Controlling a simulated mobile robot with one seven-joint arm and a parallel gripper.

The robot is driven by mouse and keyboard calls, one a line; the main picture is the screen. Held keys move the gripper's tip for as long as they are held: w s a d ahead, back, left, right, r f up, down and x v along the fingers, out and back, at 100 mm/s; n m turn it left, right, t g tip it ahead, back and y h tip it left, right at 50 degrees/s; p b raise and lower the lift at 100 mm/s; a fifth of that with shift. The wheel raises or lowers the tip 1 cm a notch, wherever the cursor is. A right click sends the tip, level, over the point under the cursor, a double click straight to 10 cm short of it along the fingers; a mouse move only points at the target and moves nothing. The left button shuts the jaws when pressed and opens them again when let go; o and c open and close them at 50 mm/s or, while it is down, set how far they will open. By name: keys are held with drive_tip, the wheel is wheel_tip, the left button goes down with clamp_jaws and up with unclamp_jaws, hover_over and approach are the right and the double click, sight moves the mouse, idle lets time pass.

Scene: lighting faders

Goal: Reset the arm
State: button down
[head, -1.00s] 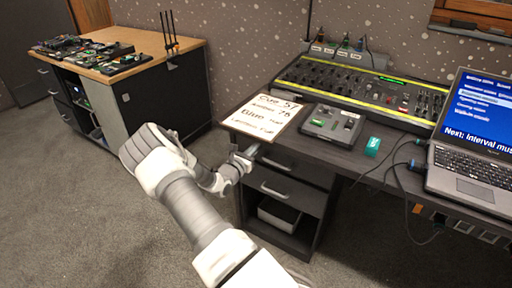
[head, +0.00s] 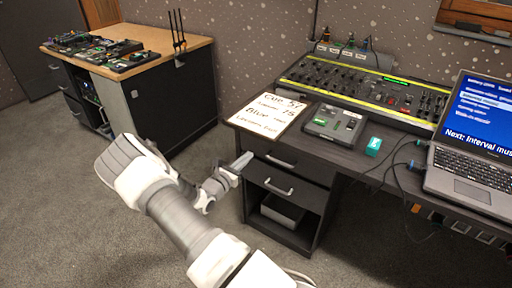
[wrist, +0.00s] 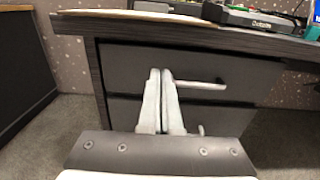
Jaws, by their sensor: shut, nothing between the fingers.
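My gripper (head: 243,160) is at the end of my white and grey arm, in front of the dark desk's left drawer unit, below the desk top. In the wrist view my gripper (wrist: 160,76) is shut and its two fingers lie side by side with nothing between them. Behind the fingers are the drawer fronts (wrist: 130,62) and a metal handle (wrist: 203,85). I cannot tell whether the fingertips touch the drawer front. The small fader box (head: 334,124) lies on the desk, up and right of my gripper.
A cue card (head: 268,115) lies at the desk's left edge. A long mixing console (head: 365,88), a teal block (head: 373,146) and a laptop (head: 475,140) are on the desk. A wooden-topped workbench (head: 165,42) stands at back left. Carpet (head: 60,200) at left is clear.

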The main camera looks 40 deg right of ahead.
drive_tip(key=shift+p+v, duration=0.3)
drive_tip(key=shift+v, duration=1.9)
drive_tip(key=s+a+r+m+g+y, duration=0.2)
drive_tip(key=s+r+m+g+y, duration=0.15)
drive_tip(key=s+r+m, duration=0.35)
drive_tip(key=s+a+r+m+g+y, duration=0.3)
drive_tip(key=s+r+m+g, duration=0.15)
drive_tip(key=r+m, duration=0.3)
drive_tip(key=s+a+r+m+t+y, duration=0.8)
drive_tip(key=s+a+r+y, duration=0.3)
drive_tip(key=s+a+r, duration=0.55)
wheel_tip(320, 180, up, 17)
drive_tip(key=w+a+p, duration=0.1)
drive_tip(key=p, duration=1.7)
drive_tip(key=shift+w+a+g+p, duration=0.15)
drive_tip(key=shift+a+g+p, duration=0.15)
drive_tip(key=shift+a, duration=0.05)
drive_tip(key=shift+f+n+h, duration=0.15)
drive_tip(key=shift+n+h, duration=0.1)
